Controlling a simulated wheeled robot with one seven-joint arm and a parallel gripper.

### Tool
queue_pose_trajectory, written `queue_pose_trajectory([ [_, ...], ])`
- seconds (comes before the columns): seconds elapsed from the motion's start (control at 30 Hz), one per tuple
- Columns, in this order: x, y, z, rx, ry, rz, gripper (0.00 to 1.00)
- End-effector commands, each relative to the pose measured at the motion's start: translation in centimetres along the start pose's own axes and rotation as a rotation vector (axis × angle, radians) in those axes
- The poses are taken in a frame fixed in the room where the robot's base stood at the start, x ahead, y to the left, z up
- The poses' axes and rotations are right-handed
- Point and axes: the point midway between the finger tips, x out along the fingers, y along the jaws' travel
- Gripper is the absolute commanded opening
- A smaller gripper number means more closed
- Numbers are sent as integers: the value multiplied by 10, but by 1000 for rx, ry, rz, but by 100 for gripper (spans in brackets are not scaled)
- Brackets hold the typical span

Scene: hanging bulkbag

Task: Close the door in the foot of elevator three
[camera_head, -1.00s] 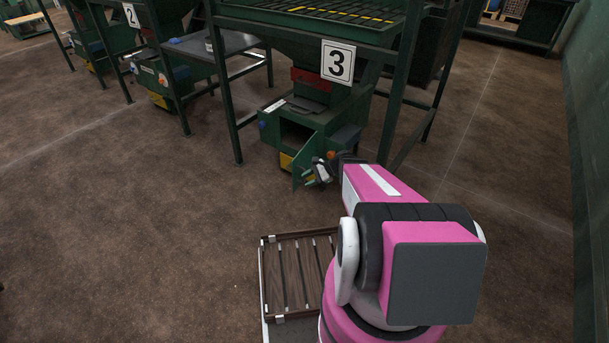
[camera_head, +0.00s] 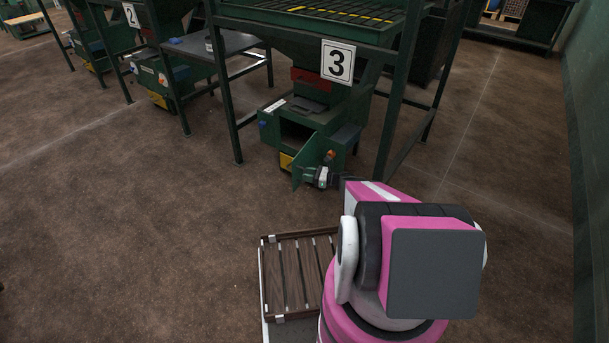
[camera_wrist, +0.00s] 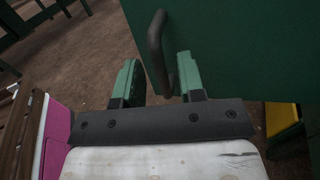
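The door (camera_head: 307,158) in the foot of elevator three (camera_head: 300,125) is a green panel. It stands swung open, out toward me, and the foot's dark opening shows beside it. In the wrist view the door (camera_wrist: 240,45) fills the upper right, with a black bar handle (camera_wrist: 155,45) near its left edge. My gripper (camera_wrist: 160,78) is open, with green fingertips apart. The handle's lower end appears between the fingers; I cannot tell if they touch it. In the head view my gripper (camera_head: 312,178) is low beside the door's outer end.
A sign with a 3 (camera_head: 338,62) hangs on the green frame above. Frame legs (camera_head: 388,130) stand right of the foot. A grey table (camera_head: 212,44) stands to the left. A slatted wooden rack (camera_head: 300,275) is close in front. The brown floor at left is clear.

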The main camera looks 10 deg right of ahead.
Motion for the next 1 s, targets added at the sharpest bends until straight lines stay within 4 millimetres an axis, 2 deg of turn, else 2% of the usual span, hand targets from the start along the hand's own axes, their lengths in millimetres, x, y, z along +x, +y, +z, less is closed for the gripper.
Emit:
queue_pose_trajectory([
  [0.2,16,0,0,-1,0,0,36],
  [0.47,18,0,0,-1,0,0,36],
  [0.5,18,0,0,-1,0,0,33],
  [0.57,18,0,0,-1,0,0,14],
  [0.6,18,0,0,-1,0,0,1],
  [0.83,19,0,0,-1,1,-3,0],
  [1.0,28,0,0,-1,1,-33,0],
])
